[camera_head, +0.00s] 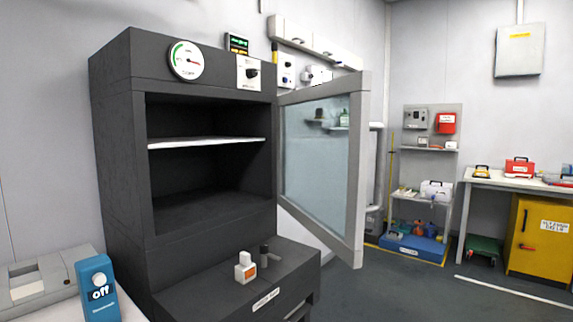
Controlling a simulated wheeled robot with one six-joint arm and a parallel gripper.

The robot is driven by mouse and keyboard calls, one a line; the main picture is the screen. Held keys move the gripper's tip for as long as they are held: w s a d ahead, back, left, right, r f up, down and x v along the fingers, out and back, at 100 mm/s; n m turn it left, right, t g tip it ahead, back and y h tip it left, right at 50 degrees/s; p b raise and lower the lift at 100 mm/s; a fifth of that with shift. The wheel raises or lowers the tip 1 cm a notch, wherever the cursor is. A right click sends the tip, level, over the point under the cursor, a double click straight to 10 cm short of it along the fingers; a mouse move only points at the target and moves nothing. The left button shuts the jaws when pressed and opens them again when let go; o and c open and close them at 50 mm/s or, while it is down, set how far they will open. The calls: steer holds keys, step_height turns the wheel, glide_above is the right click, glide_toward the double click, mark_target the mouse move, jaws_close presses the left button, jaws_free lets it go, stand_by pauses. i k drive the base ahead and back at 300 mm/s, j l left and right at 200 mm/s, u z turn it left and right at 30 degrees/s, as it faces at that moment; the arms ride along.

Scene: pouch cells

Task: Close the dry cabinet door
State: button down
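The dry cabinet (115,150) is a dark grey box at the left middle, with a round dial gauge (186,60) on its top front. Its opening is uncovered and shows a white shelf (207,143) with nothing seen on it. The dry cabinet door (318,150) is a glass pane in a light grey frame. It stands wide open, swung out from the right side of the opening. No handle on it can be made out. My gripper is not in view, so its state and its distance from the door cannot be seen.
A small white block (245,268) and a dark post (264,256) are on the ledge below the opening. Shelves (423,195) and a yellow cabinet (540,245) stand at the right. The floor (420,290) at lower right is clear.

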mark_target(349, 248)
steer(key=i+l+u, duration=0.1)
steer(key=l+u, duration=0.3)
steer(key=i+l+u, duration=0.1)
steer(key=l+u, duration=0.6)
steer(key=l, duration=2.1)
steer(key=k+j+z, duration=0.1)
steer(key=k, duration=0.1)
